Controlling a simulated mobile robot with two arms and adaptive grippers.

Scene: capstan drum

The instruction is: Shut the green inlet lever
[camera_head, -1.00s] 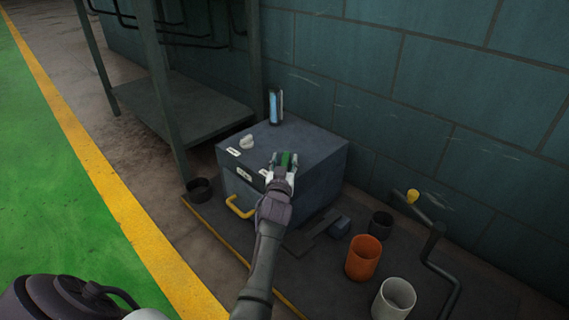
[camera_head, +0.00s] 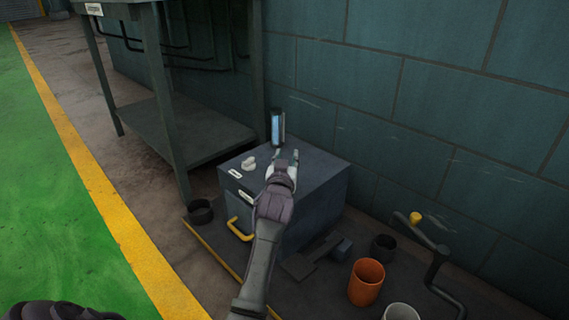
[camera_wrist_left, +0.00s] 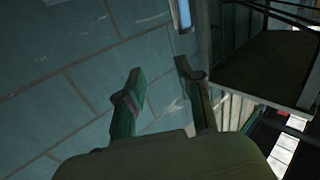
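A blue-grey box (camera_head: 322,181) stands against the wall, with small white labels on its edge and front. My left gripper (camera_head: 286,154) is over the box top, its two fingers apart with nothing visible between them. In the left wrist view the fingers (camera_wrist_left: 158,72) are also apart, with wall behind the gap. I cannot make out the green inlet lever in either current view; my gripper and wrist cover part of the box top.
On the box are a white knob (camera_head: 248,164) and an upright blue-faced device (camera_head: 277,128). A yellow handle (camera_head: 238,229) is on its front. An orange cup (camera_head: 366,281), dark cup (camera_head: 383,248) and yellow-knobbed crank (camera_head: 435,258) are right. A metal table (camera_head: 187,125) stands left.

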